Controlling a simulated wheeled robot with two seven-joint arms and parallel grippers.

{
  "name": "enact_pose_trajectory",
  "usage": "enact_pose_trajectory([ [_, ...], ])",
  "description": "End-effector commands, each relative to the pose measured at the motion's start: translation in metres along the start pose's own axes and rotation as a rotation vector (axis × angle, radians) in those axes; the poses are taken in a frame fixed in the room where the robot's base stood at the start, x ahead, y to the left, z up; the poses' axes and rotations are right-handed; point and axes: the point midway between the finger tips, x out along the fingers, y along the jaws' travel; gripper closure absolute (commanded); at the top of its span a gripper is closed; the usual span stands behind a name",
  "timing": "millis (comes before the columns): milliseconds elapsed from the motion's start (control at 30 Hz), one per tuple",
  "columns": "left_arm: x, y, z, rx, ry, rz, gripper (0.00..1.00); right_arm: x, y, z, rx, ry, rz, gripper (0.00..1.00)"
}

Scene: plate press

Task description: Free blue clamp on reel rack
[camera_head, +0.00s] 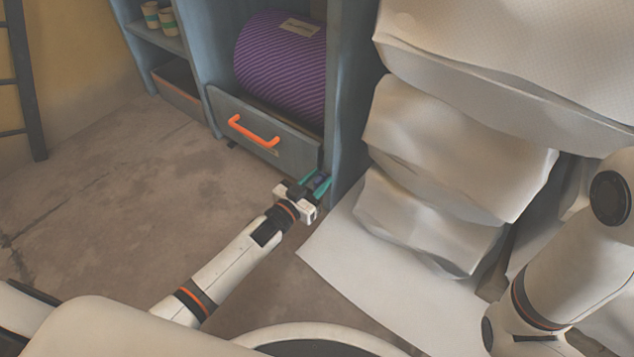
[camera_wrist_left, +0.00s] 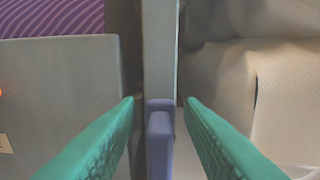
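The blue clamp (camera_wrist_left: 160,145) sits at the lower end of the grey upright post of the reel rack (camera_head: 348,100). In the head view only a small dark-blue bit of the clamp (camera_head: 320,181) shows between my fingers. My left gripper (camera_head: 317,183) reaches in low at the post. In the left wrist view its two teal fingers (camera_wrist_left: 161,103) stand open on either side of the clamp, with a gap on each side. My right arm shows at the right of the head view, but its gripper is out of view.
A purple reel (camera_head: 285,60) lies in the rack above a grey drawer with an orange handle (camera_head: 252,133). Several pale, bulky sacks (camera_head: 450,140) are stacked close to the right of the post. The floor (camera_head: 110,210) to the left is clear.

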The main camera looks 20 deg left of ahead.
Motion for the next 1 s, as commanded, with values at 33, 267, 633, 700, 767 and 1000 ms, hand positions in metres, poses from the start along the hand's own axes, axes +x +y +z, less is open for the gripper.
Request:
enact_pose_trajectory([
  [33,0.000,0.000,0.000,0.000,0.000,0.000,0.65,0.000,0.000,0.000,0.000,0.000,0.000,0.64],
  [267,0.000,0.000,0.000,0.000,0.000,0.000,0.88,0.000,0.000,0.000,0.000,0.000,0.000,0.64],
  [633,0.000,0.001,0.002,-0.030,0.000,0.000,1.00,0.005,-0.001,-0.002,0.000,0.000,0.000,0.64],
  [700,0.000,0.001,0.002,-0.054,0.001,0.000,1.00,0.008,-0.002,-0.003,0.000,0.000,0.000,0.64],
  [767,0.000,0.002,0.003,-0.083,0.001,0.001,1.00,0.011,-0.002,-0.004,0.000,0.001,0.000,0.64],
  [1000,0.000,0.006,0.003,-0.261,0.002,0.001,1.00,0.028,-0.006,-0.010,0.000,0.001,0.000,0.64],
])
